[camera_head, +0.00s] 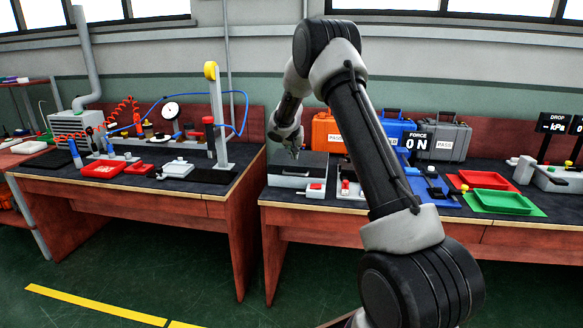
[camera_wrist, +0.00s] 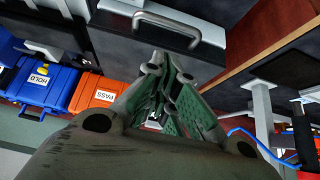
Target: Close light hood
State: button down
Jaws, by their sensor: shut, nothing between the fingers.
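The light hood appears to be the low grey box (camera_head: 310,161) with a pale front and a handle, on the left end of the right bench. Its grey front and bar handle (camera_wrist: 165,22) show at the top of the wrist view. My gripper (camera_head: 294,153) is just above the box in the head view, pointing down, with its fingers together and empty. In the wrist view my gripper (camera_wrist: 172,75) points towards the handle, apparently apart from it. I cannot tell how far the hood is open.
A small white box with a red button (camera_head: 315,190) stands in front of the hood. Orange (camera_head: 326,130), blue (camera_head: 393,124) and grey (camera_head: 443,138) cases stand behind. A green tray (camera_head: 498,202) lies to the right. A gap separates the left bench (camera_head: 130,188).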

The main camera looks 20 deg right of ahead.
jog(key=s+a+f, duration=0.4)
jog(key=s+a, duration=0.1)
jog(key=s, duration=0.2)
jog(key=shift+s, duration=0.2)
